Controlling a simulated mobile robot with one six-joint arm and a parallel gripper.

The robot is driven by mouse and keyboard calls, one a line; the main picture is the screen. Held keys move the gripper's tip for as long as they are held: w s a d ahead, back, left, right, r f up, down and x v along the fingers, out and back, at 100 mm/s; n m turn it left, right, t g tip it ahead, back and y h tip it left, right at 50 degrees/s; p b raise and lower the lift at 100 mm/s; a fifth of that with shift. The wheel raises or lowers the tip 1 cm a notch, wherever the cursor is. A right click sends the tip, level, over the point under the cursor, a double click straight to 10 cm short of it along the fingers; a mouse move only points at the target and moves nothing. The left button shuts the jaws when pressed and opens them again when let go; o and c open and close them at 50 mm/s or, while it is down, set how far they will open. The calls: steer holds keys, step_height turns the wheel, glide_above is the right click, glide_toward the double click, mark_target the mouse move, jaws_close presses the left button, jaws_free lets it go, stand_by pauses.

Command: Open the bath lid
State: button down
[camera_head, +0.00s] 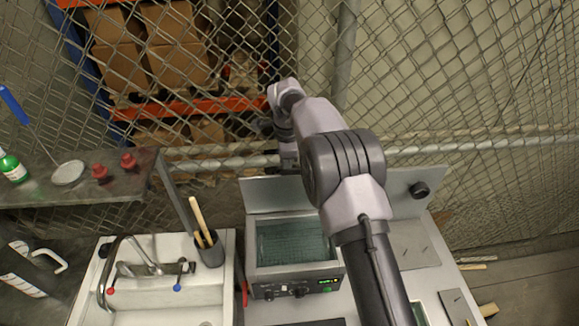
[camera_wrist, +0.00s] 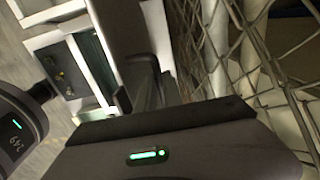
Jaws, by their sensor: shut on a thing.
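The bath (camera_head: 252,262) stands on the bench in the head view, with its tank uncovered and greenish water inside. Its lid (camera_head: 268,198) is a grey panel raised steeply at the back of the tank. My gripper (camera_head: 272,171) is at the lid's upper edge, shut on the lid. The exact grip is too small to make out, and my arm hides the area to its right. In the wrist view, the bath's control panel (camera_wrist: 66,74) shows at the left, beyond my dark gripper fingers (camera_wrist: 145,90).
A sink (camera_head: 165,300) and a cup of wooden-handled tools (camera_head: 209,250) stand left of the bath. A shelf (camera_head: 110,185) with red-capped items is at the left. A chain-link fence (camera_head: 450,90) rises close behind. A grey panel with a black knob (camera_head: 420,189) is at the right.

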steer(key=shift+w+a+f+p, duration=0.15)
steer(key=shift+w+p, duration=0.2)
steer(key=shift+w, duration=0.15)
steer(key=c, duration=1.5)
jaws_free()
steer(key=shift+a, duration=0.2)
steer(key=shift+d, duration=0.15)
steer(key=shift+w, duration=0.1)
step_height(320, 180, up, 18)
steer(key=s+p, duration=0.1)
steer(key=p, duration=0.1)
steer(key=shift+f+p, duration=0.25)
steer(key=shift+p, duration=0.1)
steer(key=shift+s+d+f, duration=0.1)
